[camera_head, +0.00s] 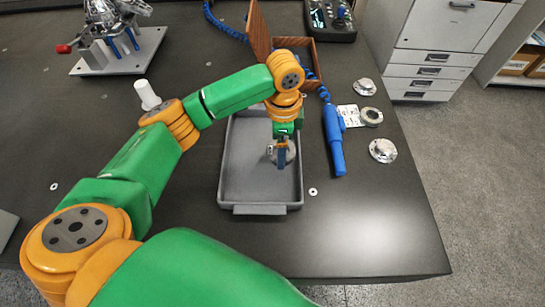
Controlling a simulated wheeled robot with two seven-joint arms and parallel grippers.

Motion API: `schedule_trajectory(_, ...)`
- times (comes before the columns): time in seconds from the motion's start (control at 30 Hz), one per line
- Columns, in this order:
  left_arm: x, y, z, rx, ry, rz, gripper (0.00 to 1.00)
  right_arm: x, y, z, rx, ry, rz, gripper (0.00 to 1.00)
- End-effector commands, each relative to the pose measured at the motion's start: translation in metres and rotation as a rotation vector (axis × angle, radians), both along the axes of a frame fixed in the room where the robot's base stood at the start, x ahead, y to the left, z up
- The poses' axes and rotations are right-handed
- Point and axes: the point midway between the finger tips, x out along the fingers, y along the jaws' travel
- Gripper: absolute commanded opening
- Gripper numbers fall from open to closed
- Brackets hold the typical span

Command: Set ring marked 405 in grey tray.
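The grey tray (232,180) lies on the dark table in front of me. My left gripper (282,160) points down over the right part of the tray. It appears shut on a round silver ring (291,150), partly hidden behind the fingers. No marking can be read on this ring, and I cannot tell whether it touches the tray floor. Other round silver pieces lie to the right: one (364,87) at the back, a ring (372,116) beside a white card (349,115), and one (382,150) nearest. My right gripper is not in view.
A blue handheld tool (334,140) with a coiled cable lies right of the tray. A brown open box (300,50) stands behind it. A metal fixture (120,50) and white cylinder (147,95) are at left. The front-right table is clear.

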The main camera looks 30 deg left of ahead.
Motion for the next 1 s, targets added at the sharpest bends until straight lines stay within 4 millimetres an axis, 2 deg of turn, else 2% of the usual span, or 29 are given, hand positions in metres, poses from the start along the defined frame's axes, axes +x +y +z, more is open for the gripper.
schedule_trajectory(0.2,-0.010,0.018,-0.030,0.001,0.000,-0.001,0.00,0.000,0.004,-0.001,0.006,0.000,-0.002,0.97)
schedule_trajectory(0.33,-0.009,0.017,-0.051,0.000,-0.001,-0.002,0.00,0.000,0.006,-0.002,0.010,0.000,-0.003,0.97)
schedule_trajectory(0.67,-0.009,0.016,-0.055,0.000,-0.004,-0.003,0.00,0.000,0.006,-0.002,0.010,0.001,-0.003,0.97)
schedule_trajectory(0.7,-0.009,0.016,-0.055,0.000,-0.004,-0.003,0.91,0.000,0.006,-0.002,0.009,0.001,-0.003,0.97)
schedule_trajectory(0.73,-0.009,0.016,-0.055,0.000,-0.004,-0.003,0.99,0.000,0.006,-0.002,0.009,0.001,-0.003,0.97)
schedule_trajectory(1.0,-0.009,0.017,-0.053,0.001,-0.004,-0.003,1.00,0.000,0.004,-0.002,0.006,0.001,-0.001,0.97)
